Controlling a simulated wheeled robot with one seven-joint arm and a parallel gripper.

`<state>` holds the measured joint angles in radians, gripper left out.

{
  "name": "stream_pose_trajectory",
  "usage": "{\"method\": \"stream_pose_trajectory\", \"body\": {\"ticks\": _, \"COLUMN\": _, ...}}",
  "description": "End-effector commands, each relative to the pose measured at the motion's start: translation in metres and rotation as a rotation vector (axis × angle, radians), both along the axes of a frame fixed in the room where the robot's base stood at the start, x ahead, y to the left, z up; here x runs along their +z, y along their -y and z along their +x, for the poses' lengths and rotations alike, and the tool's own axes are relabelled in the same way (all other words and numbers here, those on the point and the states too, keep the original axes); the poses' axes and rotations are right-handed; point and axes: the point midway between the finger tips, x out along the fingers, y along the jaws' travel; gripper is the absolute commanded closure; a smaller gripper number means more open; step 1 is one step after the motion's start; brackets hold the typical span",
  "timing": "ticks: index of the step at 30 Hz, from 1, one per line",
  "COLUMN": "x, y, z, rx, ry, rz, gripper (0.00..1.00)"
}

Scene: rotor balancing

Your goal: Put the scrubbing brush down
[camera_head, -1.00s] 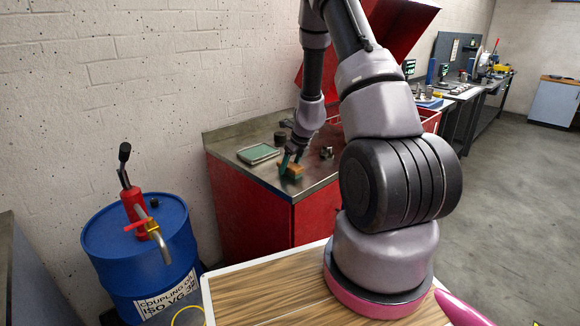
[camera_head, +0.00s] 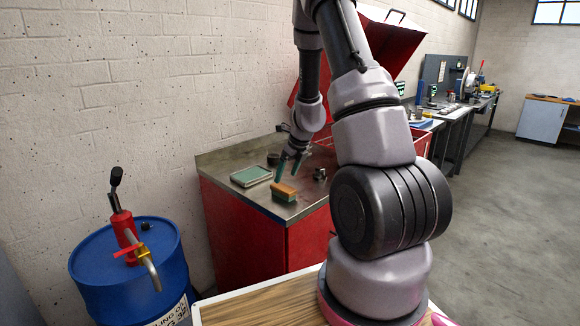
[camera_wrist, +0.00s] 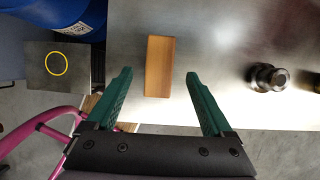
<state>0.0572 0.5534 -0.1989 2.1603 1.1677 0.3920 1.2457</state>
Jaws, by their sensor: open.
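The scrubbing brush (camera_head: 284,192), a block with an orange-brown top and a dark green lower part, rests on the metal top of the red cabinet (camera_head: 217,163), near its front edge. In the wrist view the brush (camera_wrist: 160,66) lies beyond and between the fingertips, with clear space on both sides. My gripper (camera_head: 290,168) is open and empty, with its green fingers above and behind the brush. In the wrist view the open gripper (camera_wrist: 158,76) has its fingers spread wide.
A green-topped tray (camera_head: 251,176) lies left of the brush. A dark metal part (camera_head: 320,174) stands to the right; it also shows in the wrist view (camera_wrist: 266,77). A blue drum (camera_head: 125,270) with a red hand pump (camera_head: 124,228) stands left of the cabinet.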

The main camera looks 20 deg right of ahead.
Motion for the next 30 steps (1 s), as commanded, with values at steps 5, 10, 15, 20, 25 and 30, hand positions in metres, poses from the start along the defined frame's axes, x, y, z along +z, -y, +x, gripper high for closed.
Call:
{"method": "stream_pose_trajectory", "body": {"ticks": 5, "x": 0.026, "y": 0.004, "z": -0.008, "rx": 0.001, "ry": 0.004, "rz": -0.001, "gripper": 0.14}}
{"method": "stream_pose_trajectory", "body": {"ticks": 10, "x": 0.045, "y": 0.002, "z": -0.013, "rx": 0.035, "ry": 0.018, "rz": -0.005, "gripper": 0.14}}
{"method": "stream_pose_trajectory", "body": {"ticks": 15, "x": 0.106, "y": -0.025, "z": -0.025, "rx": 0.297, "ry": 0.122, "rz": -0.052, "gripper": 0.14}}
{"method": "stream_pose_trajectory", "body": {"ticks": 20, "x": 0.184, "y": -0.061, "z": -0.060, "rx": 0.698, "ry": 0.271, "rz": -0.175, "gripper": 0.14}}
{"method": "stream_pose_trajectory", "body": {"ticks": 25, "x": 0.250, "y": -0.089, "z": -0.114, "rx": 1.113, "ry": 0.411, "rz": -0.365, "gripper": 0.14}}
{"method": "stream_pose_trajectory", "body": {"ticks": 30, "x": 0.295, "y": -0.106, "z": -0.178, "rx": 1.507, "ry": 0.509, "rz": -0.614, "gripper": 0.14}}
